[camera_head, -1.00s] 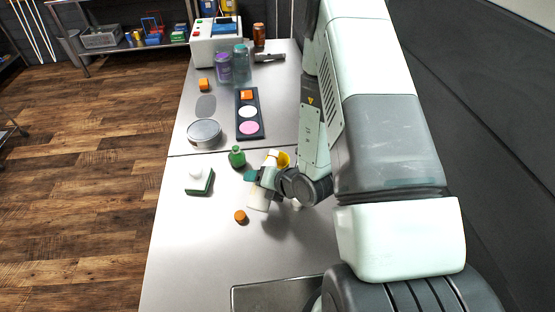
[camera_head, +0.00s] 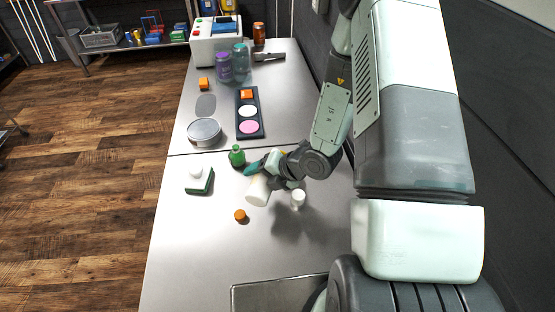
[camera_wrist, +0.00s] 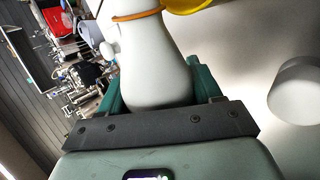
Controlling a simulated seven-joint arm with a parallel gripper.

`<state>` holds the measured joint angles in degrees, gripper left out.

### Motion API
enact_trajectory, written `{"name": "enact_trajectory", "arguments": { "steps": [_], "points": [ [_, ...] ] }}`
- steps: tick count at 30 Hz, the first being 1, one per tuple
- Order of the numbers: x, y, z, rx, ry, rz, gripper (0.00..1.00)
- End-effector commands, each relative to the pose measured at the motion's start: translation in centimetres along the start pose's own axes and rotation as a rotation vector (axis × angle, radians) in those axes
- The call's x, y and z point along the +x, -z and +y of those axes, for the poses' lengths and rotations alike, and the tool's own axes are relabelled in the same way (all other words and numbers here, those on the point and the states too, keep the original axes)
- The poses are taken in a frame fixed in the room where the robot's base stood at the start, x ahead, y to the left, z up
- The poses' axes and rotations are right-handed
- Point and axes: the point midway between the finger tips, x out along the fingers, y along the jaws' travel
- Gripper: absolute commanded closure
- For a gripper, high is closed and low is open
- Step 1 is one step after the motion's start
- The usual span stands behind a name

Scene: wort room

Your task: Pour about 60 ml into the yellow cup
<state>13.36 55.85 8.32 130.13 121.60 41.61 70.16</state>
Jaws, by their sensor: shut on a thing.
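My gripper (camera_head: 262,167) is shut on a white bottle (camera_head: 257,191), which looks tilted and held above the steel table. In the wrist view the bottle (camera_wrist: 158,65) sits between the teal fingers, with an orange band around its neck. Its mouth is out of view. The yellow cup (camera_wrist: 190,4) shows only as an edge at the top of the wrist view, close to the bottle's neck. In the head view it is almost wholly hidden behind my gripper. Whether any liquid is flowing cannot be seen.
A small white container (camera_head: 298,199) stands right of the bottle. An orange cap (camera_head: 240,215) lies in front. A green bottle (camera_head: 237,156) and a green-and-white block (camera_head: 200,181) stand left. A round tin (camera_head: 204,131) and a dark tray (camera_head: 249,135) are farther back. The front left table is clear.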

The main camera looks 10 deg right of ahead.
Motion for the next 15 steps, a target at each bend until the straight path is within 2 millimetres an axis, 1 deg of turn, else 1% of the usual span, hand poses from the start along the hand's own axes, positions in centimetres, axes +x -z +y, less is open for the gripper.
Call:
{"name": "enact_trajectory", "arguments": {
  "steps": [15],
  "points": [
    [-0.44,0.07,0.52,0.05,-0.001,0.05,0.74]
  ]
}}
